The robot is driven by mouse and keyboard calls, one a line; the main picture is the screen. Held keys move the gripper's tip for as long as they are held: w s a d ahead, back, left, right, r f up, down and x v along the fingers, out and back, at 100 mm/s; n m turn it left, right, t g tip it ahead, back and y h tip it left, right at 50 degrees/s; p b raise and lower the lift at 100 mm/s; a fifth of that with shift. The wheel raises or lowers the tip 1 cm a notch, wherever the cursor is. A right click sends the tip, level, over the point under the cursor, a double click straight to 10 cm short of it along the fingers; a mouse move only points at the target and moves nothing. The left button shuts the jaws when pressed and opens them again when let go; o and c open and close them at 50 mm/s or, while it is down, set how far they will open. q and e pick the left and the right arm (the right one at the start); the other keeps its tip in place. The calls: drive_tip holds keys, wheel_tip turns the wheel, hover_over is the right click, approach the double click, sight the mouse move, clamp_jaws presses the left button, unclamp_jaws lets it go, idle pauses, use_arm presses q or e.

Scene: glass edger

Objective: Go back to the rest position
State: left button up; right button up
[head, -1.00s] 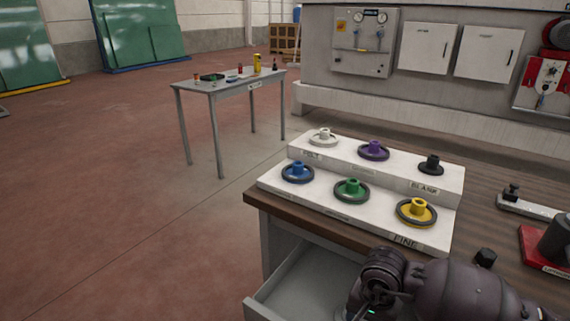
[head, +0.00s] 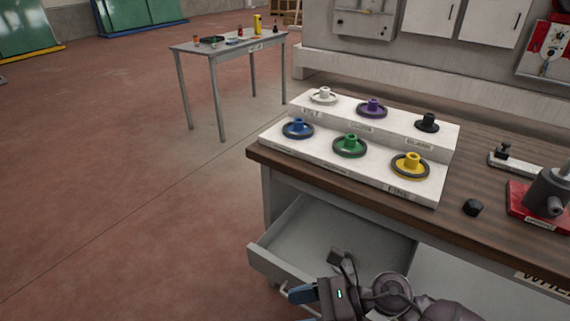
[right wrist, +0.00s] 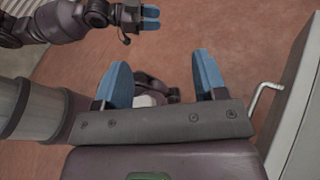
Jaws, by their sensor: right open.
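My right gripper (head: 302,294) is at the bottom of the head view, in front of the open drawer and close to its handle. In the right wrist view its two blue fingers (right wrist: 160,68) stand wide apart with nothing between them. My left gripper (right wrist: 150,18) shows at the top left of the right wrist view, over the floor. Its blue fingertips look close together, but the angle hides whether they touch. It is not seen in the head view.
A grey drawer (head: 284,245) stands open under the wooden bench (head: 350,205); its handle (right wrist: 265,88) is right of my right fingers. A white stepped rack (head: 305,150) holds several coloured wheels. A black knob (head: 473,207) lies on the bench. The red floor at left is clear.

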drive_tip(key=w+d+m+t+h, duration=0.15)
drive_tip(key=d+m+t, duration=0.35)
drive_tip(key=m, duration=0.6)
drive_tip(key=w+d+f+m+t+h, duration=0.1)
drive_tip(key=d+m+t+h, duration=0.15)
drive_tip(key=m+t, duration=0.6)
drive_tip(key=w+d+m+t+h, duration=0.15)
drive_tip(key=d+m+t, duration=0.3)
drive_tip(key=m, duration=0.75)
drive_tip(key=s+d+f+m+g+h, duration=0.3)
drive_tip(key=s+d+f+m+h, duration=0.2)
drive_tip(key=m, duration=0.4)
drive_tip(key=s+d+f+m+g+h, duration=0.3)
drive_tip(key=s+d+f+m+h, duration=0.2)
drive_tip(key=s+d+f+m, duration=0.2)
wheel_tip(320, 180, down, 2)
drive_tip(key=m, duration=0.3)
drive_tip(key=shift+d+f, duration=0.25)
drive_tip(key=shift+d, duration=0.05)
drive_tip(key=shift+c, duration=0.5)
